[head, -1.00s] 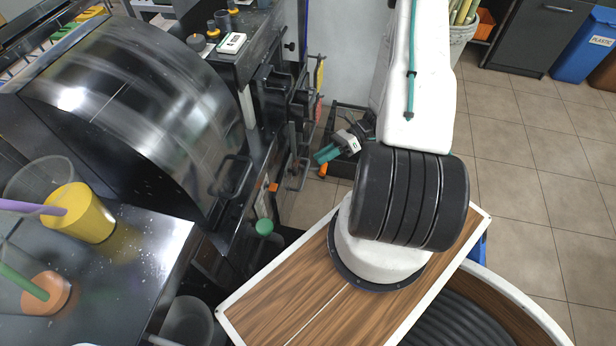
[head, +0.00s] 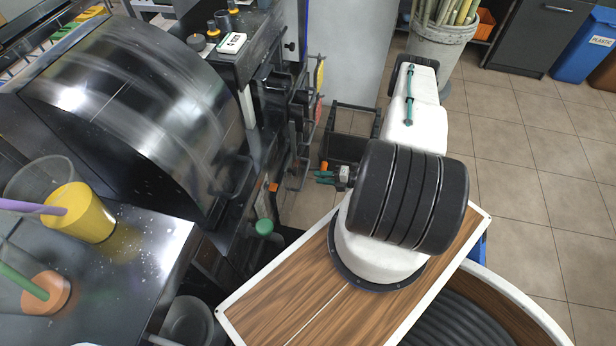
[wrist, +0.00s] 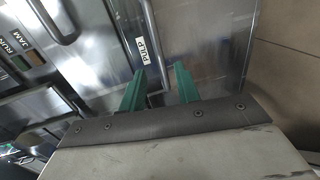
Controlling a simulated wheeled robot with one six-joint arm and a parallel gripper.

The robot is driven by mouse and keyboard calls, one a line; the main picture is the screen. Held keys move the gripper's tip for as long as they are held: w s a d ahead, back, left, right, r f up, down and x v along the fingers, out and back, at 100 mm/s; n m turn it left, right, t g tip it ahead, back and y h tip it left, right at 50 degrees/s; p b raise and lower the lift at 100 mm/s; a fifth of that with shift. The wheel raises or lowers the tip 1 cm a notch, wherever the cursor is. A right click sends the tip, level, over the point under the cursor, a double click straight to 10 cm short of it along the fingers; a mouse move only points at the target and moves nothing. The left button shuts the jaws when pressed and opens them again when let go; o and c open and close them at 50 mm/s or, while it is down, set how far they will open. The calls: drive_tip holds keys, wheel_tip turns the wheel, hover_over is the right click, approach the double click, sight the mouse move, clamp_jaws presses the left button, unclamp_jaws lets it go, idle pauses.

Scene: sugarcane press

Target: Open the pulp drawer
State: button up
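In the wrist view, the pulp drawer shows as a shiny metal front (wrist: 205,40) with a white PULP label (wrist: 147,49). A metal bar handle (wrist: 153,40) runs down its face beside the label. My gripper (wrist: 161,70) has two green fingers spread apart, one on each side of the line of the handle's lower end. I cannot tell whether they touch it. In the head view, my gripper (head: 324,177) is low, to the right of the press, fingers pointing left towards it. The drawer front is not clear in the head view.
A second bar handle (wrist: 57,22) and a panel marked RUN and JAM (wrist: 18,48) lie left in the wrist view. In the head view, a dark open crate (head: 350,135) stands behind my gripper. A cane bucket (head: 440,45) is farther back. Tiled floor is clear on the right.

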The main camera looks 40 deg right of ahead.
drive_tip(key=x, duration=0.5)
drive_tip(key=shift+w+a+f, duration=0.1)
drive_tip(key=shift+w+a, duration=0.15)
drive_tip(key=shift+w, duration=0.05)
clamp_jaws()
